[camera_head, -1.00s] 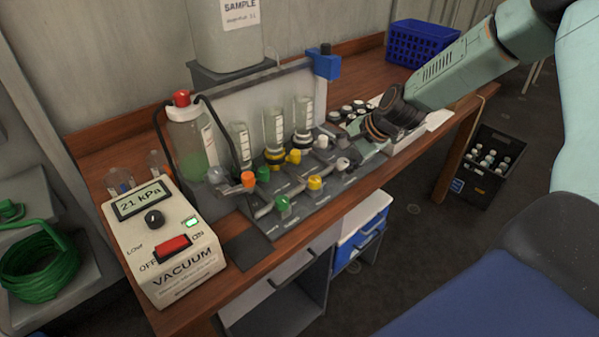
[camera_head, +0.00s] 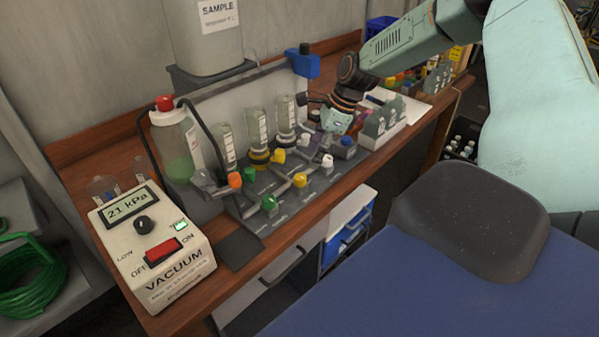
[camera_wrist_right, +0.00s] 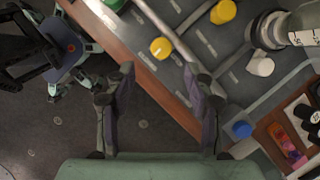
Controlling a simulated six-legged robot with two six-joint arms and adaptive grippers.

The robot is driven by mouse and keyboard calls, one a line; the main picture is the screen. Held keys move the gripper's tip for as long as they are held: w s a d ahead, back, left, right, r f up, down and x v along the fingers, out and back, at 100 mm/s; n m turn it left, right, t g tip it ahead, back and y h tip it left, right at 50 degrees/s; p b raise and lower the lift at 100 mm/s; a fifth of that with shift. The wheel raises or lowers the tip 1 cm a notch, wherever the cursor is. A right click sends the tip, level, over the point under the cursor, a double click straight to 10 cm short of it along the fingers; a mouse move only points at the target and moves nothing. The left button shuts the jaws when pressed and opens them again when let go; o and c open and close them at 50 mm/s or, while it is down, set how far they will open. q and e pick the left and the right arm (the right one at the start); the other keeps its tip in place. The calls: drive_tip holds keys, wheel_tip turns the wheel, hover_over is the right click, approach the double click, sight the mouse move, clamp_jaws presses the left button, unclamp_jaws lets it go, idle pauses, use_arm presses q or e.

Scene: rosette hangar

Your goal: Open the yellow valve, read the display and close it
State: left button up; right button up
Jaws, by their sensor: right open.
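The yellow valve knob (camera_head: 299,180) sits at the front of the dark valve block (camera_head: 284,210); a second yellow knob (camera_head: 278,156) sits behind it, by the bottles. In the right wrist view the front yellow knob (camera_wrist_right: 161,48) lies just beyond my fingertips, roughly in line with the gap. My right gripper (camera_head: 322,128) is open and empty above the right part of the block; its spread fingers also show in the wrist view (camera_wrist_right: 160,75). The display (camera_head: 128,204) on the vacuum box reads 21 kPa. My left gripper is not seen.
Orange (camera_head: 234,180), green (camera_head: 269,203), white (camera_head: 327,160) and blue (camera_head: 347,141) knobs crowd the block. Upright bottles (camera_head: 257,130) stand behind. A white tray (camera_head: 398,124) with bottles is at the right. The vacuum box (camera_head: 160,260) stands front left.

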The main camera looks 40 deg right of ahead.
sight(301, 177)
drive_tip(key=b+x, duration=0.1)
drive_tip(key=x, duration=0.1)
drive_tip(key=b+x, duration=0.1)
drive_tip(key=x, duration=0.1)
drive_tip(key=b+x, duration=0.1)
drive_tip(key=x, duration=0.2)
drive_tip(key=shift+d+f, duration=0.1)
drive_tip(key=shift+d, duration=0.2)
drive_tip(key=shift+w+a+f+b, duration=0.2)
drive_tip(key=shift+a+f+b, duration=0.1)
drive_tip(key=shift+a+b, duration=0.2)
drive_tip(key=shift+d+f, duration=0.1)
drive_tip(key=shift+d, duration=0.15)
drive_tip(key=shift+c, duration=0.3)
drive_tip(key=shift+a, duration=0.2)
drive_tip(key=c, duration=0.6)
clamp_jaws()
